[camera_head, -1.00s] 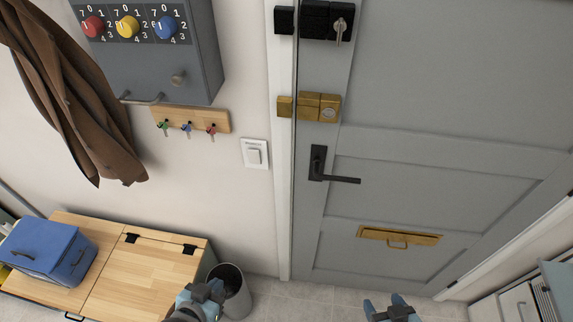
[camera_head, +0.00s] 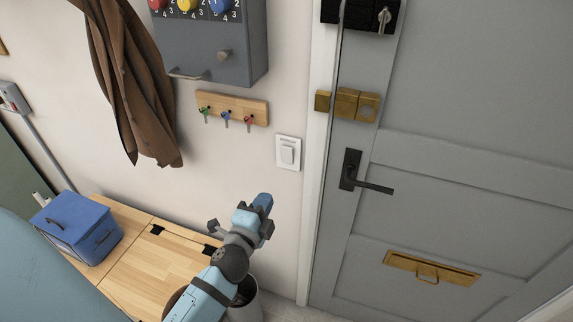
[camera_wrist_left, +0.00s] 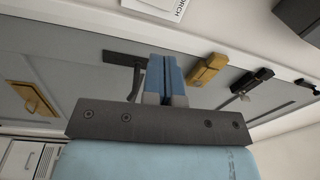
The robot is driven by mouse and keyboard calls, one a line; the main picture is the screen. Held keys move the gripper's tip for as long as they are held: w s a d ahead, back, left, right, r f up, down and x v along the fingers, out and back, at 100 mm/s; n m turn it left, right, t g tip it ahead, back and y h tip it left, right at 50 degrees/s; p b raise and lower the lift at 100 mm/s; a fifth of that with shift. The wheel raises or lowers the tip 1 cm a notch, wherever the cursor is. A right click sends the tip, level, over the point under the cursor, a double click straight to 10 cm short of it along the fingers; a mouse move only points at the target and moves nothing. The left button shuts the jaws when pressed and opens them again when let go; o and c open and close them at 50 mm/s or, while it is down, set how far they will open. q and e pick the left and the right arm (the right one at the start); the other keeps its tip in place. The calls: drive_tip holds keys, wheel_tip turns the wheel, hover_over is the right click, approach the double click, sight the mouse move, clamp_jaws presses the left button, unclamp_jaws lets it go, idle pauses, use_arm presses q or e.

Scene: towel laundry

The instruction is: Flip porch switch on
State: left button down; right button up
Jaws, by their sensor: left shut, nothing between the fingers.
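The porch switch (camera_head: 288,152) is a white rocker in a white plate on the wall, left of the door frame. In the left wrist view, part of a white plate (camera_wrist_left: 158,8) with the lettering "PORCH" shows at the top edge. My left gripper (camera_head: 264,202) is below the switch and slightly left of it in the head view, apart from it. Its blue fingers (camera_wrist_left: 165,78) are together, with nothing between them. I cannot tell the rocker's position for sure. My right gripper is not in view.
The grey door (camera_head: 455,110) with a black lever handle (camera_head: 372,187) is right of the switch. A key rack (camera_head: 232,108) and a grey box (camera_head: 215,50) hang to the left. A wooden bench (camera_head: 150,275) with a blue box (camera_head: 78,228) stands below.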

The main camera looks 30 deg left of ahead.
use_arm(q)
drive_tip(key=shift+w+a+r+m+t, duration=0.2)
drive_tip(key=shift+a+r+m+t, duration=0.15)
drive_tip(key=shift+r+m, duration=0.35)
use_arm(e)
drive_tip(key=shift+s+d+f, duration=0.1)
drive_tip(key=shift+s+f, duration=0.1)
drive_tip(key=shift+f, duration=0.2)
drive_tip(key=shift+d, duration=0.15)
use_arm(q)
drive_tip(key=p, duration=0.4)
approach(286, 148)
drive_tip(key=shift+y, duration=0.3)
drive_tip(key=x, duration=0.6)
drive_tip(key=shift+w+d+r, duration=0.15)
drive_tip(key=shift+w, duration=0.6)
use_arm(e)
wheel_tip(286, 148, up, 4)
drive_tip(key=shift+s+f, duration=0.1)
